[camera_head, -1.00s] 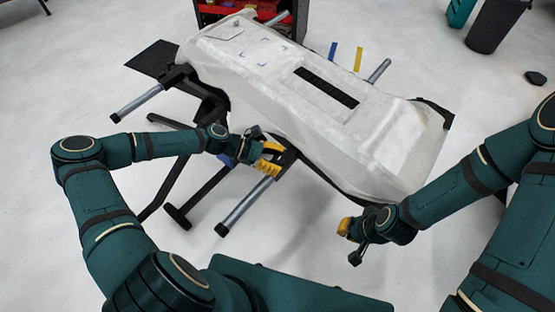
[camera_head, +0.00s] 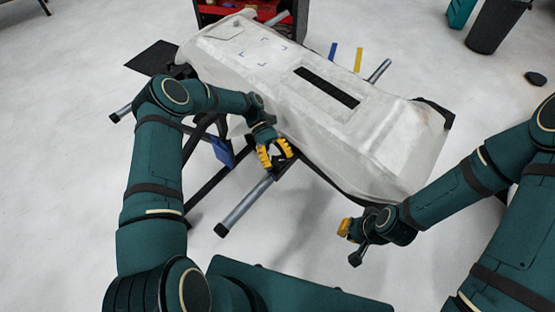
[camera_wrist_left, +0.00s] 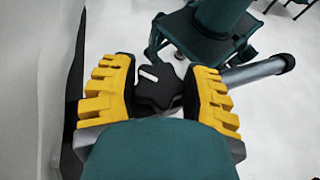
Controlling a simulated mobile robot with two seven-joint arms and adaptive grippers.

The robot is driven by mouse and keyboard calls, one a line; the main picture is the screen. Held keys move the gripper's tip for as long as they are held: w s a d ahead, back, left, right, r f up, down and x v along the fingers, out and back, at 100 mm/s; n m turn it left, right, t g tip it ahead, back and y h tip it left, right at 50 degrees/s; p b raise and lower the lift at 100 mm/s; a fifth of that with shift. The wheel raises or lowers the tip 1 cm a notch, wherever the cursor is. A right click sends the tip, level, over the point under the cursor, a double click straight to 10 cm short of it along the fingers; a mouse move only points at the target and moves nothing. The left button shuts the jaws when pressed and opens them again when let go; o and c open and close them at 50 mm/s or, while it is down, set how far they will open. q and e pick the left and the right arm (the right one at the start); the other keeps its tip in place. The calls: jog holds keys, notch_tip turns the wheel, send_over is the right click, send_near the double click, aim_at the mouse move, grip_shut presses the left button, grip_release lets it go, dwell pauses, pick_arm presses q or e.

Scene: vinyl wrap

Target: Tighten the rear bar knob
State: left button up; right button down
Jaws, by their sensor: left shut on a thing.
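A black lobed knob (camera_wrist_left: 158,90) with a white mark on its face sits between the yellow fingers of my left gripper (camera_wrist_left: 160,95) in the left wrist view. The fingers are closed on it from both sides. In the head view my left gripper (camera_head: 275,154) is at the near side of the stand, by the inner end of a grey bar (camera_head: 245,204); the knob is hard to make out there. The bar also shows in the left wrist view (camera_wrist_left: 258,72). My right gripper (camera_head: 352,238) hangs at the lower right, away from the knob; its finger opening is unclear.
A large part under white covering (camera_head: 230,45) lies on the black stand. Another grey bar (camera_head: 122,112) sticks out at the left. A blue piece (camera_head: 221,152) is on the stand near my left forearm. A red cart (camera_head: 240,8) stands behind. The floor in front is clear.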

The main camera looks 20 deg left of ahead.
aim_at(278, 161)
pick_arm(q)
jog(key=m+g+y, duration=0.2)
jog(key=m+y, duration=0.1)
jog(key=m, duration=0.1)
jog(key=shift+f+g+y, duration=0.1)
jog(key=shift+g+y, duration=0.3)
dwell(0.4)
jog(key=o, duration=1.2)
notch_tip(278, 161, up, 10)
